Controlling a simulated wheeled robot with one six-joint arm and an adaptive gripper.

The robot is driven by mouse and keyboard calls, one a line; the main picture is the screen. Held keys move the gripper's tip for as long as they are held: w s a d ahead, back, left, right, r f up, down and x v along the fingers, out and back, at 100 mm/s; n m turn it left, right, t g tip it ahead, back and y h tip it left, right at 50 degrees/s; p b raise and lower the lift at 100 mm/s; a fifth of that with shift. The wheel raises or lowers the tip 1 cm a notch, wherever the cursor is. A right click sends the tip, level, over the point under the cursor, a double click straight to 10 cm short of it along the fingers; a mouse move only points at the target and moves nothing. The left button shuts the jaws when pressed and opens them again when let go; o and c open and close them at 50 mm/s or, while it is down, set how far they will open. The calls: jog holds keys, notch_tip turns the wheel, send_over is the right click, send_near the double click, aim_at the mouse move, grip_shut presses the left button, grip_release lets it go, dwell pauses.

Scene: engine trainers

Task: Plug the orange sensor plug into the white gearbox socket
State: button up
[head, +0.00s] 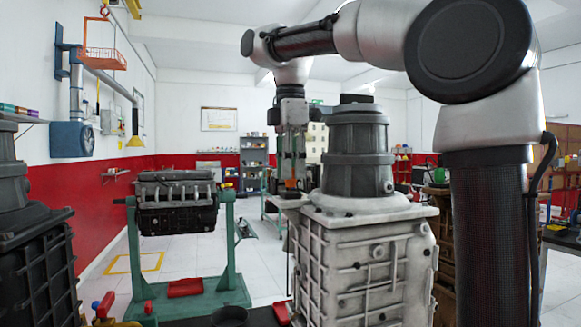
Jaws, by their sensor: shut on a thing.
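The white gearbox (365,262) stands at the centre right, with a dark grey bell-shaped housing (358,150) on top. My gripper (291,180) points straight down beside the left of that housing, over the left edge of the gearbox top. It is shut on the small orange sensor plug (291,185), which shows between the fingertips. The plug is just above or at the gearbox's upper left edge; I cannot tell whether it touches. The socket cannot be made out at this size.
A dark gearbox (38,265) stands at the near left. A black engine (177,203) on a green stand (135,262) is behind, to the left. The grey housing rises close to the right of my gripper. Open tiled floor lies between the stand and the left gearbox.

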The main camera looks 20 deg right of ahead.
jog(key=shift+f, duration=0.6)
jog(key=o, duration=1)
jog(key=shift+c, duration=0.2)
jog(key=shift+r, duration=0.1)
notch_tip(320, 180, up, 7)
jog(key=shift+r, duration=0.1)
jog(key=shift+s, duration=0.1)
